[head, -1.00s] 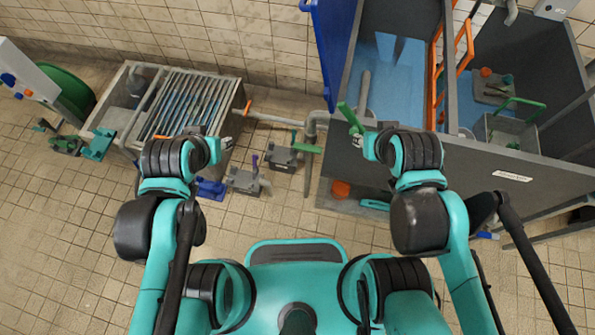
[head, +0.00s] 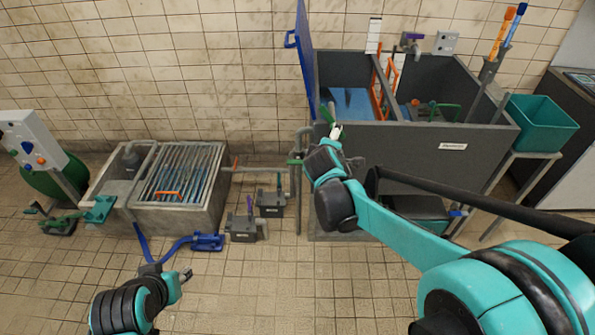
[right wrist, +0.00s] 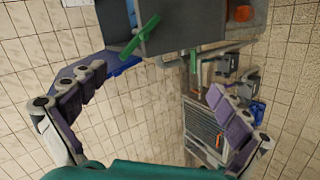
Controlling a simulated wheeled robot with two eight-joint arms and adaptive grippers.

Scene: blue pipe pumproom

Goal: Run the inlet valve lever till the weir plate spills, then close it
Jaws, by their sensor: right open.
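A green lever (head: 327,115) stands at the front left corner of the grey tank (head: 425,150); it also shows in the right wrist view (right wrist: 140,38). My right gripper (head: 335,131) is beside this lever in the head view. In the right wrist view my right gripper (right wrist: 160,95) has its fingers spread wide with nothing between them, and the lever lies beyond the fingertips. A second green handle (head: 295,162) is on the pipe lower left; I cannot tell which is the inlet lever. Blue water (head: 352,102) shows in the tank's left part. My left gripper (head: 185,276) hangs low over the floor; its fingers are too small to judge.
A grated basin (head: 215,210) stands left, joined to the tank by a pipe (head: 262,170). Small grey boxes with handles (head: 242,228) and a blue fitting (head: 207,242) are on the floor between. A teal bin (head: 541,123) is right. The front floor is clear.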

